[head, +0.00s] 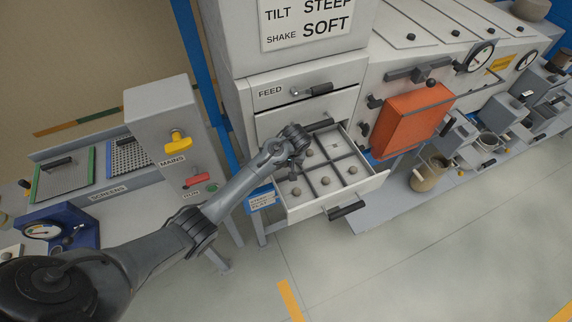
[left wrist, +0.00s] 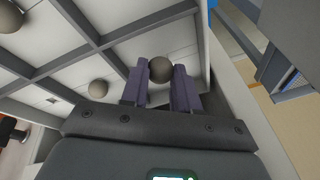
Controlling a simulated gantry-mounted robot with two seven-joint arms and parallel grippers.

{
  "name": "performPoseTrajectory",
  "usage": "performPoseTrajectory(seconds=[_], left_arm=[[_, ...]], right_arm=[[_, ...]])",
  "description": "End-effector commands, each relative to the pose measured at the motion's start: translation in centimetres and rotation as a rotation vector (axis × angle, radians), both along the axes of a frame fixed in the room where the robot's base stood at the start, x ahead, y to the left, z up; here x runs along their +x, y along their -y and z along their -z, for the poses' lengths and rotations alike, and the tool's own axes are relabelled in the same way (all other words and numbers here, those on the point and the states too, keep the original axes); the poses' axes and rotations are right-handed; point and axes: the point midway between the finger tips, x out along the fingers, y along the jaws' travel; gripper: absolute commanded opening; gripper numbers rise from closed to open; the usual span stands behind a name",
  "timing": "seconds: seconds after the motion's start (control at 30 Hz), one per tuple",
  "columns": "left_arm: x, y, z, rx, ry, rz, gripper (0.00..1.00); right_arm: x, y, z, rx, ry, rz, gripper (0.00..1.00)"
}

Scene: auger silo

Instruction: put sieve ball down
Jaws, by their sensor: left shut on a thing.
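My left gripper (head: 298,166) reaches down over the left side of an open white drawer (head: 374,186) with grey dividers. In the left wrist view its two fingers (left wrist: 160,88) are shut on a round grey-brown sieve ball (left wrist: 161,69), held at the fingertips. Below it is the light drawer floor; I cannot tell whether the ball touches it. Other similar balls lie in the compartments, one at the middle (head: 325,180), one at the right (head: 352,170) and one at the front left (head: 296,191). My right gripper is not in view.
A closed FEED drawer (head: 270,93) with a dark handle sits above the open one. An orange box-like part (head: 412,120) hangs to the right. A grey MAINS cabinet (head: 160,130) stands to the left. The floor in front is clear.

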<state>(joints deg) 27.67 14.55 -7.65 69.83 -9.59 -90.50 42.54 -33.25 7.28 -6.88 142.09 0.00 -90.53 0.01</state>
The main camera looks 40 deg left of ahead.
Motion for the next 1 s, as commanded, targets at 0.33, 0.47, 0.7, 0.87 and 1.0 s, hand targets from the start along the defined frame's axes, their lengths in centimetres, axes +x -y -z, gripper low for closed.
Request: performPoseTrajectory(seconds=[0.33, 0.47, 0.7, 0.87, 1.0], left_arm=[[-0.1, 0.0, 2.7, 0.001, -0.001, 0.001, 0.0], [-0.1, 0.0, 2.7, 0.001, 0.0, 0.0, 0.0], [-0.1, 0.0, 3.0, 0.001, 0.0, 0.0, 0.34], [-0.1, 0.0, 3.0, 0.001, 0.0, 0.0, 0.55], [-0.1, 0.0, 3.0, 0.001, 0.0, 0.0, 0.55]], right_arm=[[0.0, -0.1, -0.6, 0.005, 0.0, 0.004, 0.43], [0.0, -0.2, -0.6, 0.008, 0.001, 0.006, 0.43], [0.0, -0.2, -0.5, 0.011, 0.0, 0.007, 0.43], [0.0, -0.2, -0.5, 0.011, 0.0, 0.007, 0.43], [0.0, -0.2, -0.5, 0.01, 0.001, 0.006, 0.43]])
